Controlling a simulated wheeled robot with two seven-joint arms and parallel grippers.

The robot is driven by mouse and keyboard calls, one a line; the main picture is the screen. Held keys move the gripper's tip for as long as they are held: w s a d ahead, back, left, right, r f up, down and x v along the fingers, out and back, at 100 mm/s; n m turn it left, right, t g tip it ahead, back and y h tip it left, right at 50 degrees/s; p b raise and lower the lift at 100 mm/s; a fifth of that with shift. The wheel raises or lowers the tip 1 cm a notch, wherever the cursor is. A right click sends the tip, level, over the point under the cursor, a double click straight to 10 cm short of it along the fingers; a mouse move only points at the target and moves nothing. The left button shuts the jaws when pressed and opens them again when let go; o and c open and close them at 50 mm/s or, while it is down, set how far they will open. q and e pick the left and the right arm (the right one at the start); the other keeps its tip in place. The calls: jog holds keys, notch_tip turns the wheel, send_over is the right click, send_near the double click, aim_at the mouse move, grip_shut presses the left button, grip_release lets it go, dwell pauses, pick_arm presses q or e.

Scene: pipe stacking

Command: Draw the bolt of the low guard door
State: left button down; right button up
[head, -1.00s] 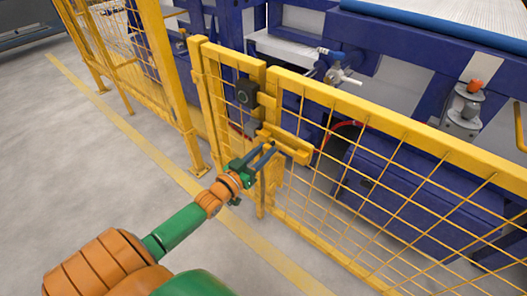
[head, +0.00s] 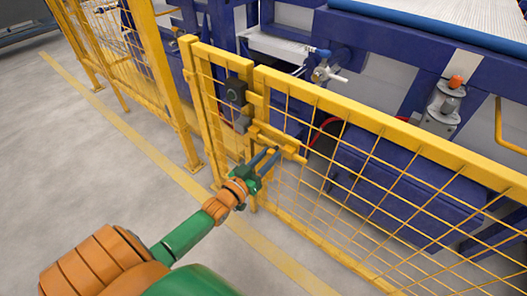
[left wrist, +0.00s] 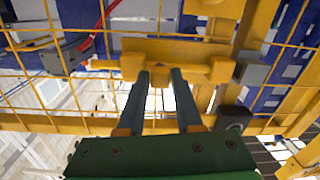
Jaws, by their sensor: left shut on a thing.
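The low guard door (head: 390,150) is a yellow mesh panel and looks closed against its post. Its bolt sits in a yellow housing (head: 285,143) near the door's left edge. In the left wrist view the housing (left wrist: 190,50) spans the middle, and the yellow bolt rod (left wrist: 105,65) sticks out at its left. My left gripper (head: 268,158) is at the housing's underside, its two dark fingers shut on the bolt's small yellow knob (left wrist: 158,76). A grey block (left wrist: 250,72) stands beside the housing's right end; whether the rod enters it I cannot tell. My right gripper is not in view.
A dark lock box (head: 235,92) is on the narrow panel left of the door. Blue machinery (head: 385,185) stands behind the mesh. Open grey floor with a yellow line (head: 150,150) lies in front and left.

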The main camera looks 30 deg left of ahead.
pick_arm(q)
jog(key=shift+f, duration=0.1)
jog(key=c, duration=1)
grip_release()
jog(key=shift+d, duration=0.1)
jog(key=o, duration=0.4)
jog(key=shift+d, duration=0.1)
jog(key=shift+o, duration=0.2)
jog(key=shift+d, duration=0.1)
jog(key=shift+s, duration=0.1)
jog(key=s+p, duration=0.1)
jog(key=s, duration=0.5)
jog(key=shift+s+a, duration=0.2)
jog(key=shift+s, duration=0.2)
